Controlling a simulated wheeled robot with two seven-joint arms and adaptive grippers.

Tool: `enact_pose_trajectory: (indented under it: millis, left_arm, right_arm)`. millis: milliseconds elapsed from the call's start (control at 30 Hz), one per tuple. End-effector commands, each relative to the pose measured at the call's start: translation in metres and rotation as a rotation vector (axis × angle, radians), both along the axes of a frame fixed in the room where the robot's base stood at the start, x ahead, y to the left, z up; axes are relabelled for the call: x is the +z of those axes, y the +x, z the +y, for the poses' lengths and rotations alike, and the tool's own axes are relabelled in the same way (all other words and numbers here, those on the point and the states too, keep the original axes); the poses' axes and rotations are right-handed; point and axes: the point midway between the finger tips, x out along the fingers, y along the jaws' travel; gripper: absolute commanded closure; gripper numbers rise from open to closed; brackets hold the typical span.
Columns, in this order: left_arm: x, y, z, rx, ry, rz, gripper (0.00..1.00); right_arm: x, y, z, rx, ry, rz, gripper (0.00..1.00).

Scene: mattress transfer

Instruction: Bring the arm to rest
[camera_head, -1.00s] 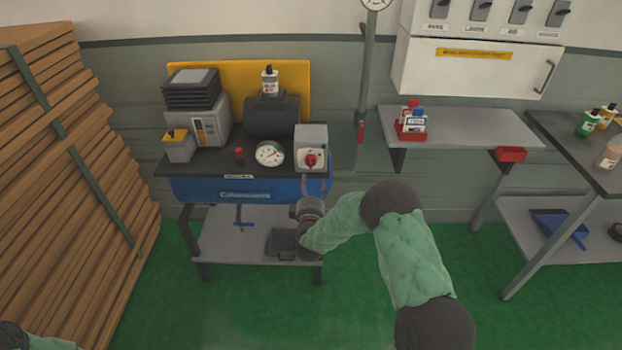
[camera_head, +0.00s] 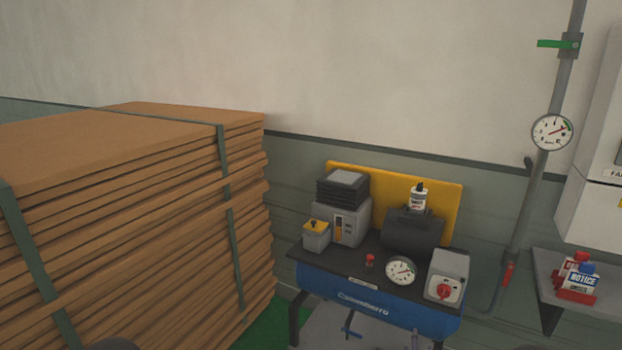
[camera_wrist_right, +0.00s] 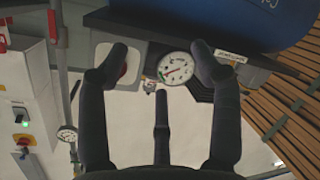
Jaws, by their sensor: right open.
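My right gripper (camera_wrist_right: 160,62) shows in the right wrist view with its dark fingers spread apart and nothing between them. Beyond the fingertips are the round gauge (camera_wrist_right: 175,69) and the underside of the dark compressor top. In the head view the blue compressor (camera_head: 380,311) carries the same gauge (camera_head: 401,270) and a grey box with a red knob (camera_head: 445,291). The right gripper cannot be made out clearly in the head view. My left gripper is not in view.
A tall strapped stack of brown boards (camera_head: 150,220) fills the left of the head view. A pipe with a gauge (camera_head: 552,132) runs up the wall at right. A shelf (camera_head: 545,265) holds small bottles in a red tray. Green floor shows between stack and compressor.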

Motion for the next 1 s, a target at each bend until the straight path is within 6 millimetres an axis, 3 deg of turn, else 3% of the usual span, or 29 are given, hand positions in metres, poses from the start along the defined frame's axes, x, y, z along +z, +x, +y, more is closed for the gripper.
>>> enact_pose_trajectory:
  millis: [33, 200, 367, 500, 600, 733, 833, 1000]
  left_arm:
    - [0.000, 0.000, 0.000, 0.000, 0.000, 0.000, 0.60]
    - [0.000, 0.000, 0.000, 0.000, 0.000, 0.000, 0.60]
    - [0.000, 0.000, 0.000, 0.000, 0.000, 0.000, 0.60]
    - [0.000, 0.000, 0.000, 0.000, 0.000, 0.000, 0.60]
    - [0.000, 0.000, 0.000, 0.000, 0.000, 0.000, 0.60]
    - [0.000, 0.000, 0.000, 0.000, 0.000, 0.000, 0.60]
    - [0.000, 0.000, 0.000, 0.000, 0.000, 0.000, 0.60]
    - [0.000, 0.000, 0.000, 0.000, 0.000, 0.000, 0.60]
  right_arm:
    - [-0.028, -0.009, 0.020, 0.030, 0.100, 0.057, 0.35]
    - [-0.106, -0.056, 0.085, 0.069, 0.455, 0.266, 0.35]
    - [-0.163, -0.124, 0.141, 0.020, 0.752, 0.499, 0.35]
    - [-0.196, -0.196, 0.184, -0.082, 0.966, 0.722, 0.35]
    - [-0.208, -0.246, 0.207, -0.177, 1.074, 0.866, 0.35]
    - [-0.213, -0.295, 0.225, -0.286, 1.156, 1.003, 0.35]
    - [-0.214, -0.316, 0.232, -0.340, 1.185, 1.061, 0.35]
    - [-0.214, -0.326, 0.235, -0.367, 1.198, 1.089, 0.35]
